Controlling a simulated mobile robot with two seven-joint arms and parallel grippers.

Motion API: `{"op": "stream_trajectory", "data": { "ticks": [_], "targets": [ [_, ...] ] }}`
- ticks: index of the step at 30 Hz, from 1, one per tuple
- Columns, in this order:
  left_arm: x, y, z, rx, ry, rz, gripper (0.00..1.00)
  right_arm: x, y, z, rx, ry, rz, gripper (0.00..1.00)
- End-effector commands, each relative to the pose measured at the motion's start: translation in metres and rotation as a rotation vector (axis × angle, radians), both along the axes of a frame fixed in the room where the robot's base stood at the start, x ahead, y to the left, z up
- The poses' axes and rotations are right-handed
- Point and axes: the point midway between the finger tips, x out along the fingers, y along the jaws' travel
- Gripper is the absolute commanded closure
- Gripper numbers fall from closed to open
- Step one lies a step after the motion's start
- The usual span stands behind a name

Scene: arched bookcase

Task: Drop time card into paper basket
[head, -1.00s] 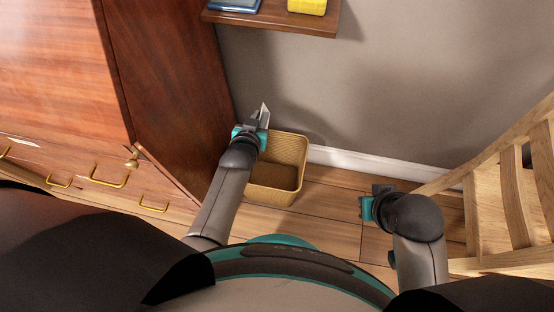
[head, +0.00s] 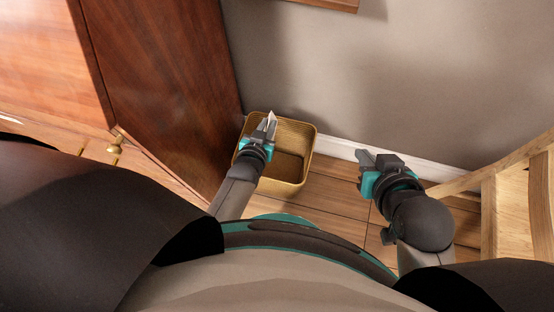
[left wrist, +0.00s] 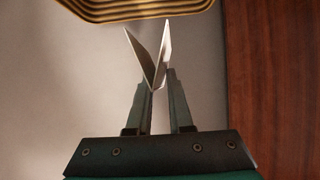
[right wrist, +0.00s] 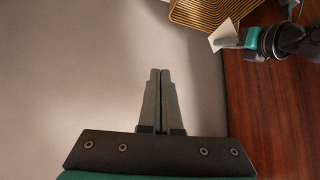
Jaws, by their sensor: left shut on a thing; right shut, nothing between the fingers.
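The time card (left wrist: 150,62) is a pale, folded-looking piece between the fingertips of my left gripper (left wrist: 160,90) in the left wrist view. In the head view the card (head: 271,117) shows as a small light tip at my left gripper (head: 268,130), which is over the left part of the paper basket (head: 296,126). The basket is tan, square and open-topped, on the floor. Its rim also shows in the left wrist view (left wrist: 140,12). My right gripper (head: 364,160) is shut and empty, right of the basket; its closed fingers show in the right wrist view (right wrist: 160,90).
A wooden cabinet (head: 165,90) stands close to the basket's left. The grey wall (head: 400,70) and white baseboard (head: 340,148) are behind it. A wooden chair (head: 500,200) stands at the right. Bare floor lies between basket and chair.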

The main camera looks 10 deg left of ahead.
Motion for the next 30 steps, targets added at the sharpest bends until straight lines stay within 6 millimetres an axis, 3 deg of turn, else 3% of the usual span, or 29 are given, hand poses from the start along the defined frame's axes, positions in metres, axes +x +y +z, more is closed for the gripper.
{"op": "stream_trajectory", "data": {
  "ticks": [15,30],
  "targets": [
    [0.000,0.000,-0.021,0.000,0.000,0.000,1.00,0.017,0.038,0.005,0.154,-0.288,0.034,1.00],
    [0.000,0.000,-0.037,0.000,0.000,0.000,1.00,0.015,0.061,0.023,0.307,-0.544,0.034,1.00]
  ]
}}
